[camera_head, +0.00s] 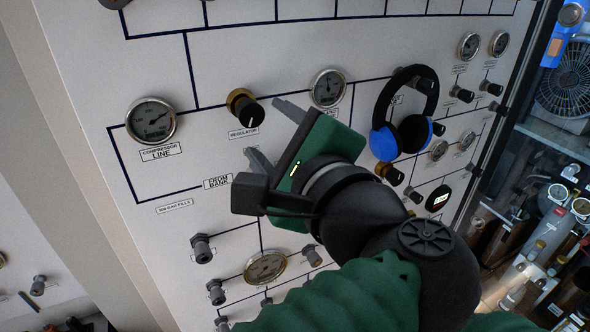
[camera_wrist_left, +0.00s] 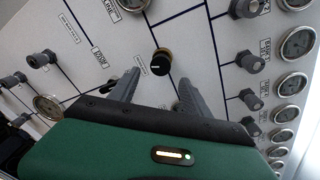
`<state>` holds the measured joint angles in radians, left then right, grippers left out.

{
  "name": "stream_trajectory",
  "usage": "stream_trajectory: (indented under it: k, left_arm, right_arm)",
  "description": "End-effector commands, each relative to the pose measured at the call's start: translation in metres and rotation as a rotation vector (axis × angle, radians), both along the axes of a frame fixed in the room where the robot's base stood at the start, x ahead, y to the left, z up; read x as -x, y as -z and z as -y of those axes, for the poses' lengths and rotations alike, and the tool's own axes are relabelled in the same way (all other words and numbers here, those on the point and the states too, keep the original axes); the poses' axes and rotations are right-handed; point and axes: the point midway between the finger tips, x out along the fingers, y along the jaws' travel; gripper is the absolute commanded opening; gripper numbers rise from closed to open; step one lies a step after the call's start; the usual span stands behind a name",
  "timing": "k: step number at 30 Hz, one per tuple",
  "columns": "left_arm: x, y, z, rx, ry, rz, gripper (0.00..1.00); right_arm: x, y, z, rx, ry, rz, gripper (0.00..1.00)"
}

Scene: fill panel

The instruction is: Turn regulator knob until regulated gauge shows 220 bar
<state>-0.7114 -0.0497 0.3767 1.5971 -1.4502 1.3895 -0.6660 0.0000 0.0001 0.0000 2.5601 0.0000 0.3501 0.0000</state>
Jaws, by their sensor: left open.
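The regulator knob (camera_head: 245,109) is black with a brass collar and sits on the white panel above a "REGULATOR" label. In the left wrist view the knob (camera_wrist_left: 160,64) lies just beyond and between the fingertips. My left gripper (camera_head: 272,131) is open and empty, to the lower right of the knob in the head view. Its two grey fingers also show in the left wrist view (camera_wrist_left: 158,83), apart from the knob. A round gauge (camera_head: 328,88) sits right of the knob; its label is hidden and its reading is too small to tell. My right gripper is not in view.
The compressor line gauge (camera_head: 151,121) is left of the knob. Blue headphones (camera_head: 405,112) hang on the panel to the right. Several small valves and gauges stick out around, including a lower gauge (camera_head: 266,267). Shelves with a fan (camera_head: 570,85) stand at far right.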

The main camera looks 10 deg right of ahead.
Motion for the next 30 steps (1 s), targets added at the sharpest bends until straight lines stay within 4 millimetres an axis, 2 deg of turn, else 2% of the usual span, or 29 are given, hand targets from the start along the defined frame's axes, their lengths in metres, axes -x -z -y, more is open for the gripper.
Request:
stream_trajectory:
  k: [1,6,10,14,30]
  left_arm:
    - [0.013,0.004,0.006,0.002,0.004,0.001,0.56]
    - [0.054,-0.002,0.018,0.001,0.002,-0.002,0.56]
    - [0.071,-0.005,0.023,0.0,0.0,-0.002,0.56]
    - [0.076,-0.007,0.025,-0.001,-0.001,-0.002,0.56]
    - [0.076,-0.007,0.025,-0.001,-0.001,-0.002,0.56]
  right_arm:
    - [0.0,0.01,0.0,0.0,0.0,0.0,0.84]
    - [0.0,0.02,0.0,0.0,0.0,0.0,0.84]
    - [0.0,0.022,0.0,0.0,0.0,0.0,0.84]
    - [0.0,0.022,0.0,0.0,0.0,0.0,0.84]
    - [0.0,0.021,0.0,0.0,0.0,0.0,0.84]
